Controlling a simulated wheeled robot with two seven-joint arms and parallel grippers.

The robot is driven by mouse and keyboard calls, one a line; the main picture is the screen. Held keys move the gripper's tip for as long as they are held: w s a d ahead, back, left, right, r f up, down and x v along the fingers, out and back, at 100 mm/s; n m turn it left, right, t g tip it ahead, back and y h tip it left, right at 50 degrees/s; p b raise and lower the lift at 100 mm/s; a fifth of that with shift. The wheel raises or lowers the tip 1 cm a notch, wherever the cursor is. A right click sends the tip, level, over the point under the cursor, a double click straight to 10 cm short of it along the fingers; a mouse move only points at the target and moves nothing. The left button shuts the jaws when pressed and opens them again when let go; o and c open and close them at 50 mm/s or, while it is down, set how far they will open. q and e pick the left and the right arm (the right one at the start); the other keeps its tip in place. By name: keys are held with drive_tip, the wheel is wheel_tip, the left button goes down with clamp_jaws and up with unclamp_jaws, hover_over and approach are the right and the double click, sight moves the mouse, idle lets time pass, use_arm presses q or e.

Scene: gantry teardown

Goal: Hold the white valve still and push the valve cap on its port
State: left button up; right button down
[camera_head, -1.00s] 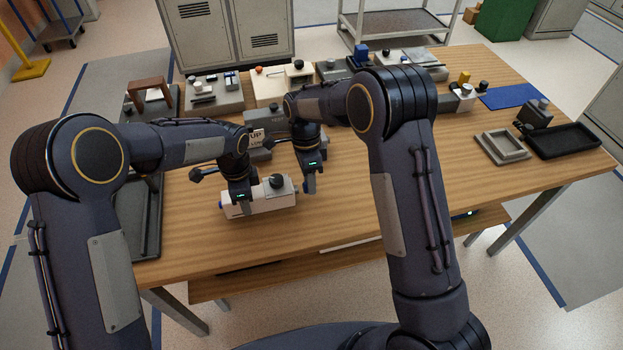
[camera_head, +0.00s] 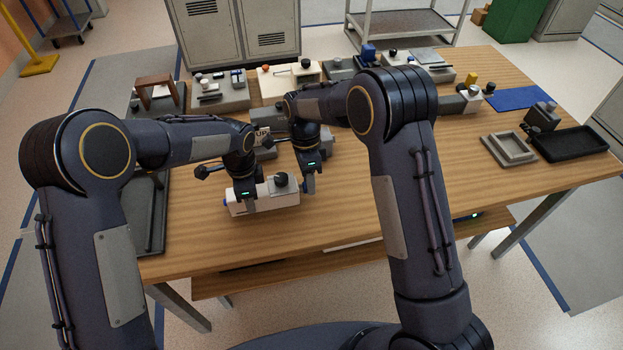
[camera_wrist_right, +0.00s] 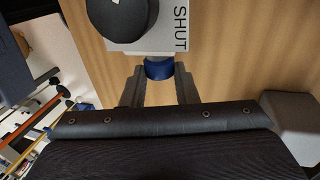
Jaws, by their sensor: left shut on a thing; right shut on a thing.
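The white valve (camera_head: 270,203) is a pale block with a black knob (camera_head: 281,180) on top, standing on the wooden table near its front edge. A small blue part shows at its left end. My left gripper (camera_head: 245,207) is shut on the valve body. My right gripper (camera_head: 309,191) is beside the valve's right end. In the right wrist view, it (camera_wrist_right: 160,82) is shut on the blue valve cap (camera_wrist_right: 159,69). The cap sits in line with the pale port, against or very near it; I cannot tell how deep. The valve's face there reads "SHUT".
Grey blocks and an "UP" sign (camera_head: 262,134) stand just behind the grippers. Several fixtures line the back edge. A pale square tray (camera_head: 508,150) and a black tray (camera_head: 571,143) lie at the right. The table's front middle is clear.

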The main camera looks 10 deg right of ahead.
drive_tip(key=shift+a, duration=0.35)
use_arm(q)
drive_tip(key=shift+d, duration=0.1)
use_arm(e)
drive_tip(key=shift+a, duration=0.4)
drive_tip(key=c, duration=1.1)
unclamp_jaws()
drive_tip(key=shift+o, duration=0.2)
drive_tip(key=w+d+r, duration=0.3)
drive_tip(key=d+r, duration=0.1)
drive_tip(key=r, duration=0.7)
drive_tip(key=shift+r, duration=0.3)
